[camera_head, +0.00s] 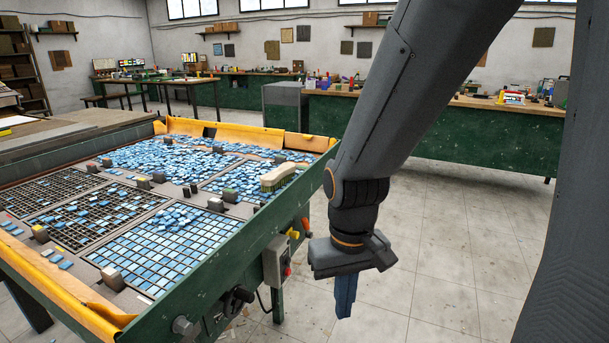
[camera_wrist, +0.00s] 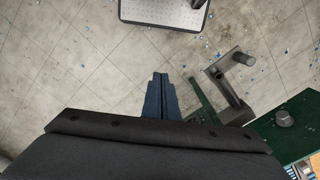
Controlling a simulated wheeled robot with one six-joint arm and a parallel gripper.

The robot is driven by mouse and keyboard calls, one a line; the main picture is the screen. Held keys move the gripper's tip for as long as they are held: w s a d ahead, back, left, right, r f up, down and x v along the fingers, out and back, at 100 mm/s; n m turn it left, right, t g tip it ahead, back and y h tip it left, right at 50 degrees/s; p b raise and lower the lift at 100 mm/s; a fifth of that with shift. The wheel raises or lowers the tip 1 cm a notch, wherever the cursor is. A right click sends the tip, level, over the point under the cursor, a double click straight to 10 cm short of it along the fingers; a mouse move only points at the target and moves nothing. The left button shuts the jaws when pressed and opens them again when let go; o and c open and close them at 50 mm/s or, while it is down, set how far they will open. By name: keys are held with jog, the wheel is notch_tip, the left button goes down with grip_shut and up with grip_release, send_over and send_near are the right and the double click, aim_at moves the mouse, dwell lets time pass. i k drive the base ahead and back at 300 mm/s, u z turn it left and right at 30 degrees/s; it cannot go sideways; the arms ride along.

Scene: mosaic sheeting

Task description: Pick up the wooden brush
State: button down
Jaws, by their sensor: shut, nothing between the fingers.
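The wooden brush (camera_head: 278,177) lies at the right side of the mosaic table, near its back right corner, in the head view. It has a pale wooden back and a darker greenish bristle side. My gripper (camera_head: 345,304) hangs pointing down beyond the table's right edge, over the floor, apart from the brush. Its blue fingers are closed together and empty. The fingers also show in the wrist view (camera_wrist: 160,82), above the tiled floor. The brush is not seen in the wrist view.
The green mosaic table (camera_head: 232,268) holds grids and many loose blue tiles. A grey control box (camera_head: 277,262) and knobs stick out from its right side. Long green workbenches (camera_head: 480,133) stand behind. The floor (camera_head: 440,260) to the right is mostly clear.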

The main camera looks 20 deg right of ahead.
aim_at(273, 179)
jog(key=u, duration=0.1)
jog(key=k, duration=0.45)
jog(key=z, duration=0.75)
jog(key=i, duration=1.4)
jog(key=u, duration=0.35)
